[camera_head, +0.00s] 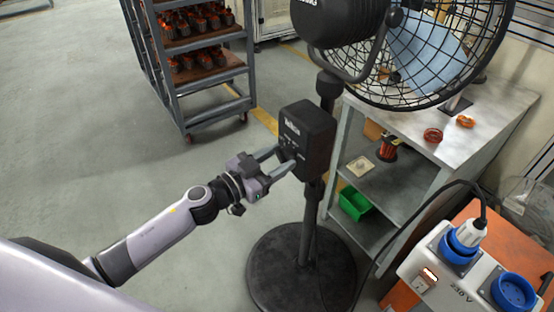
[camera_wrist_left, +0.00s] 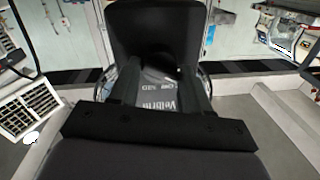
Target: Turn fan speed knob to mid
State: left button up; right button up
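The fan's black control box (camera_head: 307,137) is mounted on the stand's pole, with white lettering on its front face. My left gripper (camera_head: 286,158) is at the lower part of that face, its two fingers spread apart and pointing at the box. The knob is too dark and small to make out clearly, and the fingers partly cover that area. In the left wrist view, my left gripper (camera_wrist_left: 160,88) has its fingers apart, with the lettered panel (camera_wrist_left: 158,92) between them. I cannot tell whether a finger touches the knob. My right gripper is not in view.
The fan head (camera_head: 425,45) is above the box, and its round base (camera_head: 300,275) stands on the floor. A metal workbench (camera_head: 470,135) is to the right. A socket box (camera_head: 470,275) with a plugged cable is at lower right. A shelf rack (camera_head: 205,95) stands behind. Floor at left is clear.

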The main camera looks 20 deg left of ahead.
pick_arm(q)
jog(key=shift+s+d+f+m, duration=0.1)
jog(key=shift+d+f+m, duration=0.05)
jog(key=shift+m, duration=0.15)
jog(key=m, duration=0.2)
jog(key=m+b, duration=0.1)
jog(key=m, duration=0.1)
jog(key=m+b, duration=0.1)
jog(key=m, duration=0.1)
jog(key=shift+s+f+m+h, duration=0.1)
jog(key=shift+f+m+h, duration=0.2)
jog(key=shift+h, duration=0.1)
jog(key=m+b, duration=0.2)
jog(key=m, duration=0.2)
jog(key=shift+f+m, duration=0.1)
jog(key=shift+m, duration=0.3)
jog(key=shift+f+m+h+b, duration=0.1)
jog(key=shift+m+h+b, duration=0.5)
jog(key=shift+m, duration=1.7)
jog(key=o, duration=0.9)
jog(key=shift+o, duration=0.5)
